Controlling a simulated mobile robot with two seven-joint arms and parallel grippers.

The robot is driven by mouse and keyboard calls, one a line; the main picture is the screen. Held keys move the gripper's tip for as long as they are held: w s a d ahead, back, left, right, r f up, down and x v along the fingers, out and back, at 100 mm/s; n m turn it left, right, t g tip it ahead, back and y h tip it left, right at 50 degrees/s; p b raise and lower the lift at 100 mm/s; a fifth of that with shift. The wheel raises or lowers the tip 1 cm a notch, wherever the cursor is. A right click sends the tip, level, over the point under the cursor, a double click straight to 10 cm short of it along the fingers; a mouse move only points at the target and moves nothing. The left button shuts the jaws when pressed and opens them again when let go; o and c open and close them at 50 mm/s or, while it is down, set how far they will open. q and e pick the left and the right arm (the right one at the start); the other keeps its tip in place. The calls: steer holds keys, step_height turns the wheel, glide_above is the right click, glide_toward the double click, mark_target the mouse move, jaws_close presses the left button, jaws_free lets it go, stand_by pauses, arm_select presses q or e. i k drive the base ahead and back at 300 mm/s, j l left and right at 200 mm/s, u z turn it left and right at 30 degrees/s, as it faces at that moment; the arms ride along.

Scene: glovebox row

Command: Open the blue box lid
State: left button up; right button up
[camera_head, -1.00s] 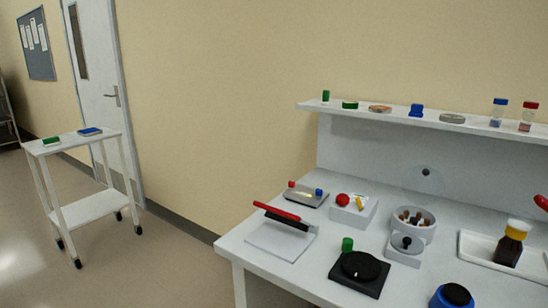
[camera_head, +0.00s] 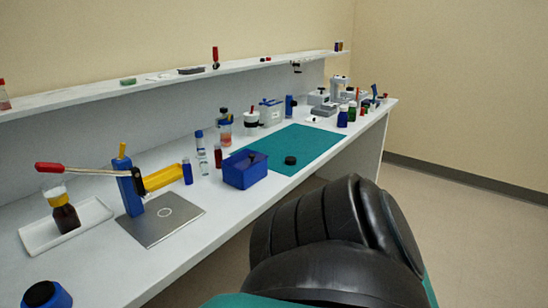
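The blue box (camera_head: 245,169) stands on the white bench, at the left end of a green mat. Its blue lid (camera_head: 245,158) looks shut, with a small dark knob on top. Neither of my grippers shows in the view, so nothing is seen touching the box. A black, ribbed part of my own body fills the lower right of the picture, in front of the bench edge.
The green mat (camera_head: 315,145) carries a small black disc (camera_head: 290,160). Left of the box stand a red vial (camera_head: 218,156), a blue bottle (camera_head: 187,172) and a lever press (camera_head: 130,190). A shelf (camera_head: 150,83) runs above. The floor (camera_head: 470,230) at right is clear.

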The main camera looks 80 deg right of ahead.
mark_target(242, 160)
steer(key=z, duration=2.3)
